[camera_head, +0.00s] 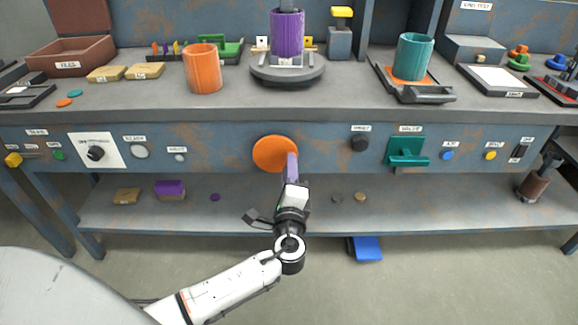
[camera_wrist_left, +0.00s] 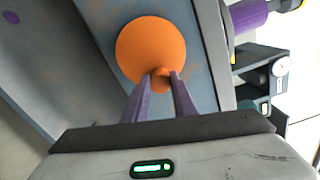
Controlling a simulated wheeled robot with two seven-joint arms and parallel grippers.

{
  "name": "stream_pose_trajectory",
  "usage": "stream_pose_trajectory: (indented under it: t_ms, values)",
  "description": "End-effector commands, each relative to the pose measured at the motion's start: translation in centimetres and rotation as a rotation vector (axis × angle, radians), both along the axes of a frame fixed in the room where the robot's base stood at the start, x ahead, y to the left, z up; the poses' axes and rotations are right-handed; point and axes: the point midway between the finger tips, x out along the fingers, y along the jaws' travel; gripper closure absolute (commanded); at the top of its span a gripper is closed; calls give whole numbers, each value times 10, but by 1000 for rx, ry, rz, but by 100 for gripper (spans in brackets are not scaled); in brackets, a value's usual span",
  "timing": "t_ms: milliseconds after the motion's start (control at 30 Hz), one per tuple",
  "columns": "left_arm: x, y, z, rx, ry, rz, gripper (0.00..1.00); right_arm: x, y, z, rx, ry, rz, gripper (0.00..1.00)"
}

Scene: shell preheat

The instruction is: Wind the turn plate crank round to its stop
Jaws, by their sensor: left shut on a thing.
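The turn plate crank is an orange disc (camera_head: 274,153) on the front panel of the bench, below the dark round turn plate (camera_head: 288,75). A purple cylinder (camera_head: 287,35) stands upright on the plate. My left gripper (camera_head: 291,160) reaches up from below to the disc's lower right edge. In the left wrist view the orange disc (camera_wrist_left: 150,46) is close ahead, and the purple fingers of my left gripper (camera_wrist_left: 161,80) are shut on its small orange knob (camera_wrist_left: 161,73). The fingers partly hide the knob. My right gripper is in neither view.
An orange cylinder (camera_head: 202,69) and a teal cylinder (camera_head: 414,57) stand on the bench. A lower shelf (camera_head: 240,208) runs beneath. The panel just around the disc is clear.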

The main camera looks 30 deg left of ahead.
Motion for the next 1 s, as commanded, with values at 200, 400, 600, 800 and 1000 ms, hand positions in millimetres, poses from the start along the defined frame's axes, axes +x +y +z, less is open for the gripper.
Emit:
stream_pose_trajectory:
  t_ms: [200,400,600,800,1000]
  values:
    - [-1,-1,-3,19,17,-2,98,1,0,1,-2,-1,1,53]
    - [-1,-1,-4,21,18,-2,98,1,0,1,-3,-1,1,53]
    - [-1,-1,-4,21,18,-2,66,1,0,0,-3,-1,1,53]
    - [0,-1,-2,20,15,0,57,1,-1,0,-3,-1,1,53]
    - [-3,-2,-2,19,15,-1,57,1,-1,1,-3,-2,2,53]
